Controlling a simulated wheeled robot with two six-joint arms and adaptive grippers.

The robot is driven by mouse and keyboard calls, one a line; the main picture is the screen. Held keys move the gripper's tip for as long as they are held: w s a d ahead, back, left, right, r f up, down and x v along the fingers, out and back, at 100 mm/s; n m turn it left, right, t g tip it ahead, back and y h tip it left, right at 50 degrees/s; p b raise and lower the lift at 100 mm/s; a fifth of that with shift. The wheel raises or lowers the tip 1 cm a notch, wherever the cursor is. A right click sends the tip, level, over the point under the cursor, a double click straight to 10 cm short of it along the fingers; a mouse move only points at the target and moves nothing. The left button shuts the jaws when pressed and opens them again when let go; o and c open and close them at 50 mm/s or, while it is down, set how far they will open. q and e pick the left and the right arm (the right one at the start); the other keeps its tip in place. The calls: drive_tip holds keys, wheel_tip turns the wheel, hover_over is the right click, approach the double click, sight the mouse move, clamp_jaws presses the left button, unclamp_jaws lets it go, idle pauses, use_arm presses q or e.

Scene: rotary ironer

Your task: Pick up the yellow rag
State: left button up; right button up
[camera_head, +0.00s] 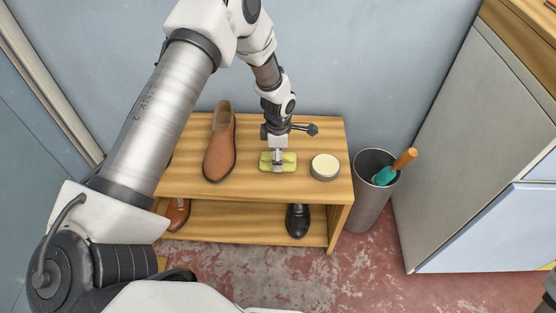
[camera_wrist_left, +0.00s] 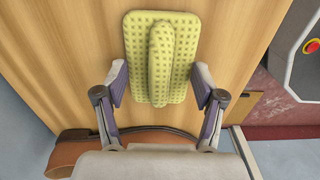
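The yellow rag (camera_head: 289,166) lies flat on the top board of the wooden shoe rack (camera_head: 330,199). In the left wrist view the rag (camera_wrist_left: 134,80) shows a dotted pattern and a raised ridge along its middle. My left gripper (camera_head: 278,154) is right over the rag and points down. In the wrist view its two fingers (camera_wrist_left: 160,82) are spread, one on each side of the rag, with nothing clamped between them. I cannot tell exactly how high the fingertips are above the board.
A brown shoe (camera_head: 219,148) stands left of the rag and a round tin (camera_head: 325,167) sits close on its right. A black shoe (camera_head: 298,221) is on the lower shelf. A grey bin (camera_head: 370,205) with a teal-and-orange tool (camera_head: 396,165) stands right of the rack.

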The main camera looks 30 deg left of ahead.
use_arm(q)
drive_tip(key=shift+s, duration=0.1)
drive_tip(key=shift+c, duration=1.2)
drive_tip(key=shift+f, duration=0.1)
drive_tip(key=shift+r, duration=0.25)
drive_tip(key=shift+c, duration=0.7)
wheel_tip(320, 180, up, 3)
drive_tip(key=shift+p, duration=0.9)
clamp_jaws()
drive_tip(key=d, duration=0.5)
drive_tip(key=w+d+r+p, duration=0.1)
drive_tip(key=d, duration=0.4)
drive_tip(key=w+d, duration=0.1)
drive_tip(key=d, duration=0.5)
drive_tip(key=shift+w+r+p, duration=0.2)
drive_tip(key=shift+p, duration=0.2)
drive_tip(key=shift+w+a, duration=0.1)
